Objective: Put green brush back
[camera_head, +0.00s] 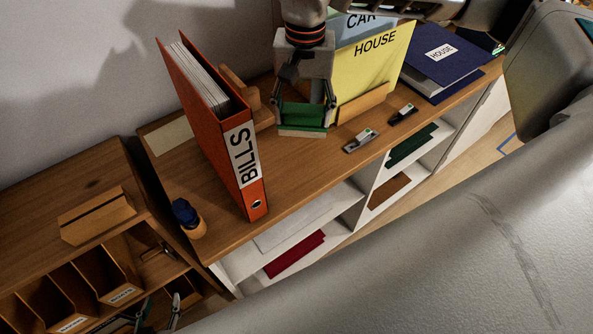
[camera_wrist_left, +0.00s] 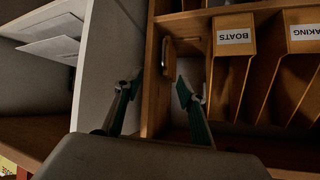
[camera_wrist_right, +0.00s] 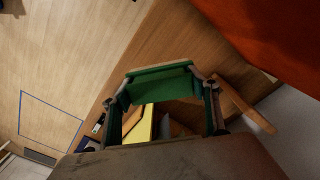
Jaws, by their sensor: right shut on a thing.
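The green brush (camera_head: 303,127) is a short green block with a pale strip along its lower edge. In the head view my right gripper (camera_head: 304,105) points down at the wooden cabinet top and is shut on the brush. The brush spans between the fingertips in the right wrist view (camera_wrist_right: 160,75). I cannot tell whether its underside touches the wood. My left gripper (camera_wrist_left: 157,88) is open and empty at low left, in front of the wooden sorter with the BOATS slot (camera_wrist_left: 234,36). Its fingers lie either side of a wooden panel edge in the left wrist view.
A yellow HOUSE folder (camera_head: 375,65) stands close on the right. Two small clip-like items (camera_head: 361,140) lie near the front edge. A blue-topped pot (camera_head: 188,218) stands far left.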

